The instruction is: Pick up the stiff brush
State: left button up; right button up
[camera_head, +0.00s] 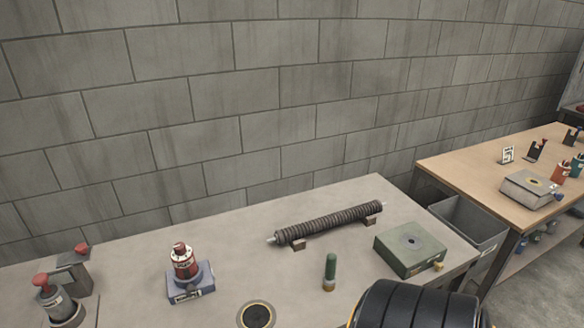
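No thing is clearly recognisable as the stiff brush. A long dark ribbed rod (330,222) lies slantwise across two small brown supports on the grey table (235,232); its pale ends stick out. A short green cylinder with a yellowish base (330,272) stands upright in front of it. I cannot tell whether either is the brush. Neither of my grippers is in view, and nothing touches the rod or the green cylinder.
A green box (410,250) is at right, a red-topped device (184,265) at left, a dark round piece (256,316) in front. Red-knobbed devices (55,300) stand far left. A black segmented shape (400,308) hides the lower right. A wooden table (455,165) stands beyond a grey bin (490,232).

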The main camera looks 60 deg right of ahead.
aim_at(330, 279)
jog(key=z, duration=2.1)
jog(key=i+l+u, duration=0.15)
jog(key=l+u, duration=0.15)
jog(key=l, duration=0.4)
jog(key=l+u, duration=0.3)
jog(key=l, duration=0.45)
jog(key=i, duration=0.05)
